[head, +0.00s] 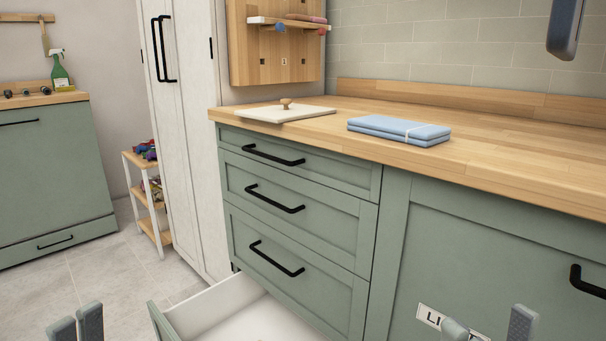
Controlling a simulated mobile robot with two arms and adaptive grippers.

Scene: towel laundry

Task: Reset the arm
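My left gripper (76,324) shows at the bottom left edge, with its two grey fingertips side by side and almost no gap between them. Nothing shows between them. My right gripper (488,325) shows at the bottom right, in front of the cabinet, with its fingertips clearly apart and nothing seen between them. Both arms are out of frame below. A folded blue towel (398,130) with a pale band lies on the wooden countertop (500,160), away from both grippers.
A low drawer (225,312) is pulled open between the grippers; its visible inside looks empty. Green drawer fronts (295,215) above it are shut. A white board (287,113) with a wooden knob lies on the counter. A dark object (565,28) hangs at the upper right.

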